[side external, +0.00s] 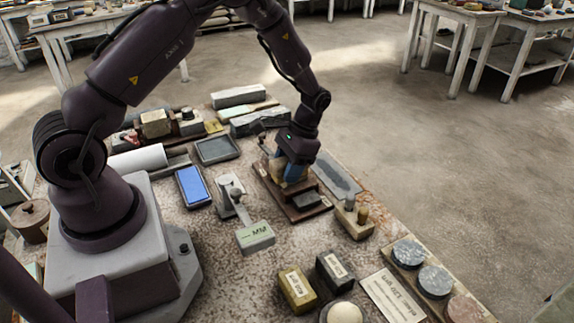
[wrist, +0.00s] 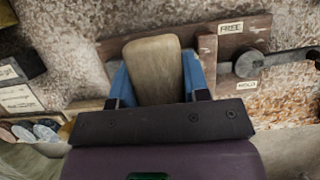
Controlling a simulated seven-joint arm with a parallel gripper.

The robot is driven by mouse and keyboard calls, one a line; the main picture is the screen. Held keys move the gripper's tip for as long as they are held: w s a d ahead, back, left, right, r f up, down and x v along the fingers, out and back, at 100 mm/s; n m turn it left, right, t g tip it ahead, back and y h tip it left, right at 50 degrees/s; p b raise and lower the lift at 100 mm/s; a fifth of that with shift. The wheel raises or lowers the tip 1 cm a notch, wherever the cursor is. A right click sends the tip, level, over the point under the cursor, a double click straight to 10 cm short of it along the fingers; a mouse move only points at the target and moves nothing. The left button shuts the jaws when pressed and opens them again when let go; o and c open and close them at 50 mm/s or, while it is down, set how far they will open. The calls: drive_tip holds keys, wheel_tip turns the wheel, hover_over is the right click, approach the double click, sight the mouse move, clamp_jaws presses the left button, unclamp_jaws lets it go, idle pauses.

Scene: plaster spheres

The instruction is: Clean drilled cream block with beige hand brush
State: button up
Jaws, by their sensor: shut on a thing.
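My gripper (wrist: 155,85) is shut on a beige, rounded piece, which I take to be the hand brush (wrist: 153,65); its blue fingers press on both sides. Its underside is hidden. In the side external view my gripper (side external: 291,180) is low over a brown wooden board (side external: 308,214). A dark grey block (side external: 306,199) sits on the board just in front of the gripper. I cannot make out a drilled cream block under the brush. A cream block (side external: 353,224) with two pegs standing in it is to the right, apart from the gripper.
A lever (wrist: 285,62) sits at the board's end between labels FREE (wrist: 230,27) and HOLD (wrist: 247,85). A metal stand (side external: 229,188), green-topped block (side external: 256,237), blue-screened device (side external: 192,187) and grey slab (side external: 337,175) lie around. Small boxes (side external: 297,289) stand at the front.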

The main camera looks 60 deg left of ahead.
drive_tip(key=shift+f, duration=0.1)
drive_tip(key=shift+s, duration=1.1)
drive_tip(key=shift+w, duration=2.25)
drive_tip(key=shift+s, duration=2.25)
